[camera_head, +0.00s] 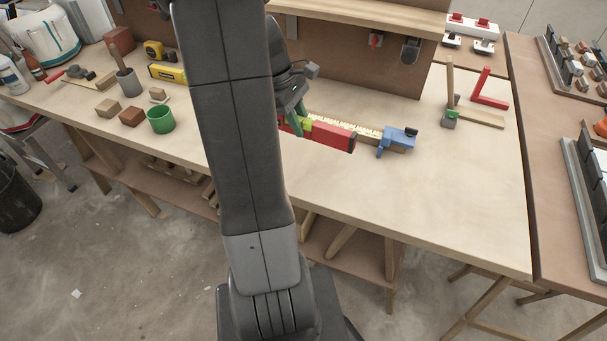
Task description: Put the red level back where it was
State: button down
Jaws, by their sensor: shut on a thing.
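The red level (332,137) is a long red bar, seen over the workbench right of my arm. Its left part is hidden behind my arm, and a yellow-green patch shows near the fingers. My gripper (291,120) has green fingers and is shut on the red level. My arm hides part of the gripper. I cannot tell whether the level touches the bench. A yellow-marked ruler strip (345,126) lies just behind the level. A blue clamp-like tool (396,140) is just right of the level's end.
A yellow level (168,73), a green cup (161,119) and wooden blocks (132,117) stand on the left of the workbench (455,190). A red angle piece (487,93) lies at the right. The bench's front right is clear. A shelf (370,15) rises behind.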

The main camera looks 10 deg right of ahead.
aim_at(309, 168)
jog(key=shift+s+d+f+n, duration=0.15)
jog(key=shift+s+n, duration=0.05)
jog(key=shift+s, duration=0.2)
jog(key=shift+s+d+f+n, duration=0.1)
jog(key=shift+s+d+n, duration=0.1)
jog(key=shift+s, duration=0.15)
notch_tip(309, 168, down, 10)
jog(key=shift+r+b, duration=0.2)
jog(key=shift+b, duration=0.45)
jog(key=shift+f, duration=0.2)
jog(key=c, duration=1.3)
grip_release()
jog(key=shift+o, duration=0.2)
jog(key=shift+r, duration=0.1)
jog(key=p+v, duration=0.1)
jog(key=v, duration=1.1)
jog(key=shift+s+a+r, duration=0.1)
jog(key=shift+s+a, duration=0.05)
jog(key=shift+a, duration=0.05)
